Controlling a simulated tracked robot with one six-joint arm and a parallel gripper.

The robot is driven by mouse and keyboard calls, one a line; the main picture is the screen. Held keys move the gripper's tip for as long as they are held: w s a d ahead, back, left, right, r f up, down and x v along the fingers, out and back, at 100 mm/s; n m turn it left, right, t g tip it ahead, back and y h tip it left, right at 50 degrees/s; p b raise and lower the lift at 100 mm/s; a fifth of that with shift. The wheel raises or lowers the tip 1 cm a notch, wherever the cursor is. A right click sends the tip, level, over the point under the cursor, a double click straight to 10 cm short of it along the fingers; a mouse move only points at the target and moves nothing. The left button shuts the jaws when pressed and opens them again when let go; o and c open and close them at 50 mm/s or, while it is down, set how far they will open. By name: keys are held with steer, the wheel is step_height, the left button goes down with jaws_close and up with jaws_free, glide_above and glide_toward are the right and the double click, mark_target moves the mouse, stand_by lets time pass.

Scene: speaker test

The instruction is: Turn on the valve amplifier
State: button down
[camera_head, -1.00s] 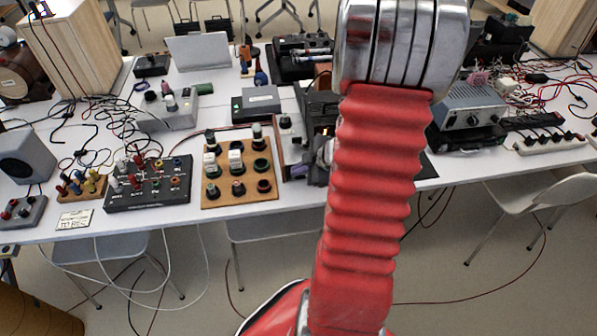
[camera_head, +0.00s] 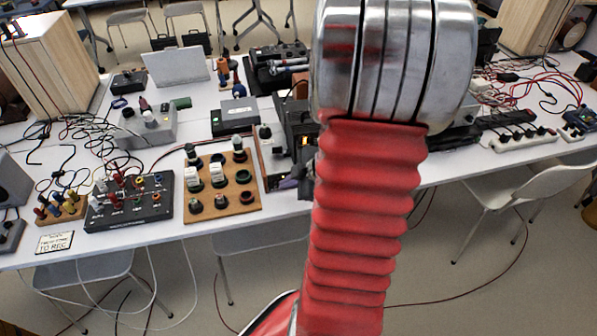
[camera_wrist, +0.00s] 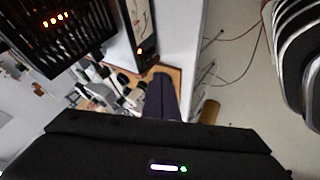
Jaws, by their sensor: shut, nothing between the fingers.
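The valve amplifier appears to be the dark box (camera_head: 298,122) partly hidden behind my red arm in the head view; a small orange light glows on it. In the wrist view a black slatted cage (camera_wrist: 50,32) with several orange glows fills the upper left. Beside it a dark-edged panel (camera_wrist: 139,25) carries a small orange light near its lower end. My gripper (camera_wrist: 160,79) is shut and empty, its dark purple-grey fingers just below that panel; contact cannot be told. In the head view the gripper (camera_head: 290,183) shows small beside the amplifier, at the table's front edge.
A wooden board (camera_head: 243,206) with several valves stands left of the amplifier. A black patch box (camera_head: 128,212) with plugs and a small sign (camera_head: 55,243) lie farther left. A chair (camera_head: 540,195) stands at the right.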

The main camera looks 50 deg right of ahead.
steer(key=s+d+r, duration=0.1)
steer(key=s+r, duration=0.2)
steer(key=r, duration=0.3)
steer(key=shift+r, duration=0.15)
steer(key=shift+d, duration=0.15)
stand_by(0.4)
steer(key=w+a+r+m+t+h, duration=0.1)
steer(key=w+r+m+h, duration=0.25)
steer(key=r, duration=0.45)
steer(key=w+a+r+m+h, duration=0.1)
steer(key=w+r+m+h, duration=0.3)
steer(key=r, duration=0.4)
steer(key=s+a+m+g+y, duration=0.1)
steer(key=s+a+y, duration=0.2)
steer(key=a, duration=1)
steer(key=s+a+f+m+g+y, duration=0.1)
steer(key=s+a+y, duration=0.3)
steer(key=s+a, duration=0.4)
steer(key=a+g, duration=0.1)
steer(key=a, duration=0.4)
steer(key=shift+s+a, duration=0.2)
steer(key=shift+a, duration=0.05)
